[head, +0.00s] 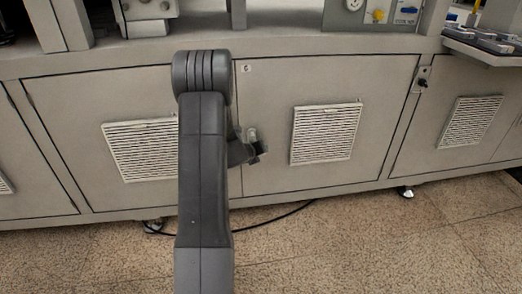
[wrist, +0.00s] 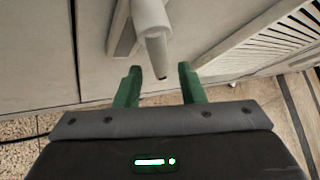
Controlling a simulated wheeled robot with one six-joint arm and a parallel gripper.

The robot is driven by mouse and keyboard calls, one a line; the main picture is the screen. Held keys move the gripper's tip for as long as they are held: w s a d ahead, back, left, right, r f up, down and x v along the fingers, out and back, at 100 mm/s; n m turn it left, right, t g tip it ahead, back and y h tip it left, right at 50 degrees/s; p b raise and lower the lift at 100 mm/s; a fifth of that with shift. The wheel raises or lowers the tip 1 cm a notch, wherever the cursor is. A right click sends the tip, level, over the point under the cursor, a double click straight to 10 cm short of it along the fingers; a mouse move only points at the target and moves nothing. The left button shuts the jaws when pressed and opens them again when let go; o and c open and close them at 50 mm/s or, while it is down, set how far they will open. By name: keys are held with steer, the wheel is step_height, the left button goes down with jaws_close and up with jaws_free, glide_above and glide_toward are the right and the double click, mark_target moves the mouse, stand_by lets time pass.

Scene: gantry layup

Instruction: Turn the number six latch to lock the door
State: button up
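A latch (wrist: 153,30) with a pale round handle that narrows to a dark tip sticks out from a plate on a cabinet door in the wrist view. My gripper (wrist: 159,72) has two green fingers, spread apart. The handle's tip is between the fingertips, with a gap showing on both sides, so the fingers are not closed on it. In the head view my gripper (head: 258,150) is at the cabinet front by the seam between two doors, and my arm hides part of this area. No number is readable on the latch.
The cabinet doors (head: 385,75) carry louvred vents (head: 326,133). Another latch with a black knob (head: 423,84) is on a plate to the right. A dark cable (head: 275,217) lies on the speckled floor (head: 350,245). A tray (head: 485,45) juts out at upper right.

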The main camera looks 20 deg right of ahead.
steer(key=p+v, duration=0.1)
steer(key=v, duration=1)
steer(key=shift+c, duration=0.5)
